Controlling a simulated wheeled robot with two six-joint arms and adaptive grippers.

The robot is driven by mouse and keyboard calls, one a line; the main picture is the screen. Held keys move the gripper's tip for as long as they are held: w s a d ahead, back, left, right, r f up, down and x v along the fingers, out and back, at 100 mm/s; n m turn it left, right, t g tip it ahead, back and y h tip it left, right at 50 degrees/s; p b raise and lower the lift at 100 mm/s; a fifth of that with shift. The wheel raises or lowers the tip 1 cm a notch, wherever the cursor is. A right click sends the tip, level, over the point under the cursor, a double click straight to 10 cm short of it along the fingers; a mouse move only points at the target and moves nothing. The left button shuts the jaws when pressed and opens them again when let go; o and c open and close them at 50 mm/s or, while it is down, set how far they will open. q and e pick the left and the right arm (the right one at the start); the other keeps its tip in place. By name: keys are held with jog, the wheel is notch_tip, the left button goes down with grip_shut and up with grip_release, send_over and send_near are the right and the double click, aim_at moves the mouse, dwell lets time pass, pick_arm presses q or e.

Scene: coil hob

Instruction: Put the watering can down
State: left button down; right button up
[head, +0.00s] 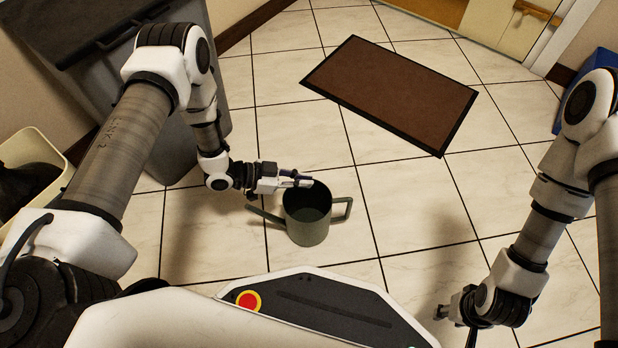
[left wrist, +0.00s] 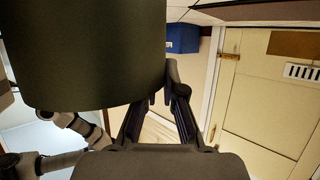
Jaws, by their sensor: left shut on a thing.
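The dark green watering can (head: 306,222) is upright in the middle of the head view, with its spout to the left and its handle to the right. My left gripper (head: 300,181) is at its top rim, shut on it. In the left wrist view the watering can (left wrist: 85,50) fills the upper left, against the fingers of my left gripper (left wrist: 163,95). Whether its base touches the floor is not clear. My right gripper (head: 455,318) hangs at the lower right, away from the can; its fingers are partly hidden.
The pale tiled floor (head: 400,200) is clear around the can. A brown doormat (head: 390,92) lies beyond it. A grey bin (head: 215,65) stands at the back left, and a cream tub (head: 62,180) with a dark thing inside is at the far left. A blue object (head: 598,62) is at the right.

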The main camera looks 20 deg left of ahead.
pick_arm(q)
jog(key=shift+r, duration=0.15)
jog(key=c, duration=1.3)
grip_release()
jog(key=shift+s+a+r+p, duration=0.15)
jog(key=shift+a+r+p, duration=0.1)
jog(key=shift+p, duration=0.2)
jog(key=p+v, duration=0.6)
jog(key=v, duration=0.5)
jog(key=shift+s+a, duration=0.1)
jog(key=shift+a, duration=0.05)
